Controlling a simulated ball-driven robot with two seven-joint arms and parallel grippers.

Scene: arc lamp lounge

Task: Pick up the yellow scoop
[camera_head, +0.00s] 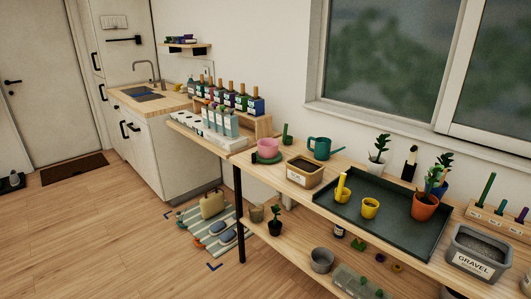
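A yellow scoop (342,188) is at the left end of the dark grey tray (400,225) on the wooden bench, with its handle standing upright. A small yellow pot (370,208) stands in the tray just right of the scoop, apart from it. Neither of my grippers shows in the head view.
A wooden soil box (304,172) is left of the tray, and a teal watering can (320,148) is behind it. An orange pot with a plant (424,206) stands at the tray's right side. A grey gravel bin (478,252) is farther right. Open floor (110,235) lies left of the bench.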

